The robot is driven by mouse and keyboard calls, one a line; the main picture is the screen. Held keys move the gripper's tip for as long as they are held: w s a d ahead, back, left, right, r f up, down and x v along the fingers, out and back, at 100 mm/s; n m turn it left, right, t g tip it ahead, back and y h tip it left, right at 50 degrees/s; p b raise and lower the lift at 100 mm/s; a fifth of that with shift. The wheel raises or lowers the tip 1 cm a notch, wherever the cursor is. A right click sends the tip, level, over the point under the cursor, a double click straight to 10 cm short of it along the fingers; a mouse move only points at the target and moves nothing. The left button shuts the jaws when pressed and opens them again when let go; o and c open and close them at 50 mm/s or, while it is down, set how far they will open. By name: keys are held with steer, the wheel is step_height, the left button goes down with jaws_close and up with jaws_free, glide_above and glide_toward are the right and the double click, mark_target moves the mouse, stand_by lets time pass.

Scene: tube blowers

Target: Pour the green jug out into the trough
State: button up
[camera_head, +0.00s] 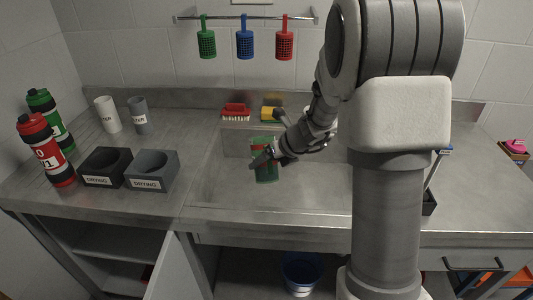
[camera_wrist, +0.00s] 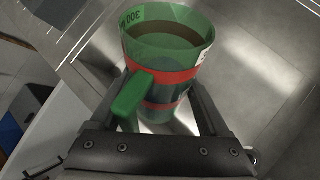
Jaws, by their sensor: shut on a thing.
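The green jug (camera_wrist: 192,72) has a red band, a green handle and white markings near its rim. It holds a brownish liquid and looks about upright. My gripper (camera_wrist: 165,112) is shut on the jug, with one finger on each side of its body and the handle toward the wrist. In the head view the jug (camera_head: 264,160) is over the sink basin, and my gripper (camera_head: 270,157) is at its upper part. The trough appears to be the sunken steel sink (camera_head: 230,190) below the jug. I cannot tell how far the jug is above its floor.
A red brush (camera_head: 236,112) and a yellow sponge (camera_head: 271,113) lie behind the sink. Green, blue and red baskets (camera_head: 245,44) hang on a rail. Red (camera_head: 46,150) and green (camera_head: 50,120) bottles and two drying holders (camera_head: 152,170) stand left. A blue bucket (camera_head: 302,272) is below.

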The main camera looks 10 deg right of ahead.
steer(key=shift+s+r+m+g+p, duration=0.15)
steer(key=shift+g+p, duration=0.55)
steer(key=shift+p, duration=2.1)
steer(key=shift+s+r+m+g+p, duration=0.15)
steer(key=shift+g+p, duration=0.55)
steer(key=shift+p, duration=2.1)
steer(key=g+p, duration=0.1)
steer(key=p, duration=0.4)
steer(key=g+p, duration=0.2)
steer(key=p, duration=0.3)
steer(key=shift+f, duration=0.35)
steer(key=shift+w+f+m+g+p, duration=0.15)
steer(key=shift+f+m+g+p, duration=0.2)
steer(key=shift+g+p, duration=0.2)
steer(key=shift+w+f+g+b, duration=0.25)
steer(key=shift+f+g+b, duration=0.35)
steer(key=shift+g, duration=0.35)
steer(key=g+b, duration=0.1)
steer(key=f+g+b, duration=0.1)
steer(key=b, duration=0.1)
steer(key=shift+w+m, duration=0.3)
steer(key=shift+m, duration=0.05)
steer(key=w+r+g+b, duration=0.1)
steer(key=g+b, duration=0.1)
steer(key=b, duration=0.3)
steer(key=shift+w+r, duration=0.1)
steer(key=shift+r, duration=0.05)
steer(key=shift+r+m, duration=0.3)
steer(key=shift+r, duration=0.15)
